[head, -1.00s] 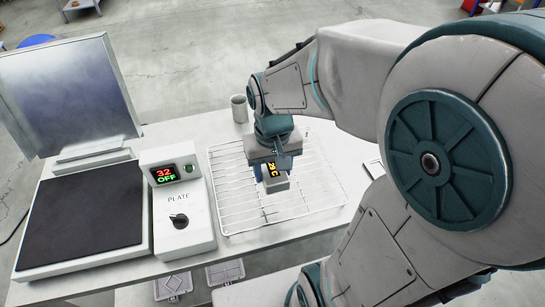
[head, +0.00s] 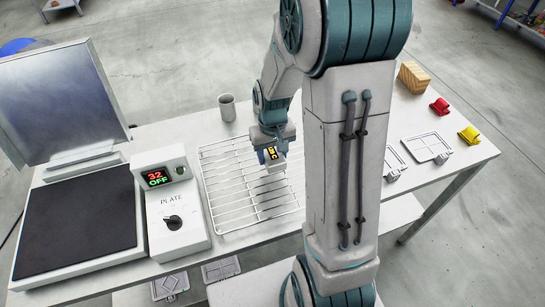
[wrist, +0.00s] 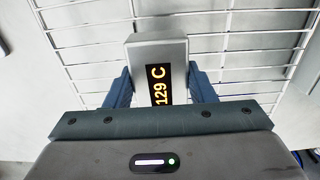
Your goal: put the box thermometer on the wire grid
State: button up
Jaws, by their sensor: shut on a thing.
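The box thermometer (head: 274,158) is a small grey box with a dark strip and yellow digits. In the wrist view the thermometer (wrist: 157,52) reads "129 C" between my fingers. My gripper (head: 272,146) is shut on it, over the wire grid's back right part. My gripper (wrist: 160,85) shows in the wrist view with a blue finger on each side of the box. The wire grid (head: 236,205) lies on the white table, and its bars (wrist: 230,42) show behind the box. I cannot tell whether the box touches the grid.
The plate controller (head: 171,198), showing "32 OFF", stands left of the grid, beside a dark hot plate (head: 78,230) with a raised lid. A grey cup (head: 227,108) stands behind the grid. A wooden block (head: 412,78) and red (head: 439,106) and yellow (head: 469,135) items lie at right.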

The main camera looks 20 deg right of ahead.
jog(key=shift+f, duration=1.25)
jog(key=shift+f, duration=0.15)
jog(key=o, duration=1.3)
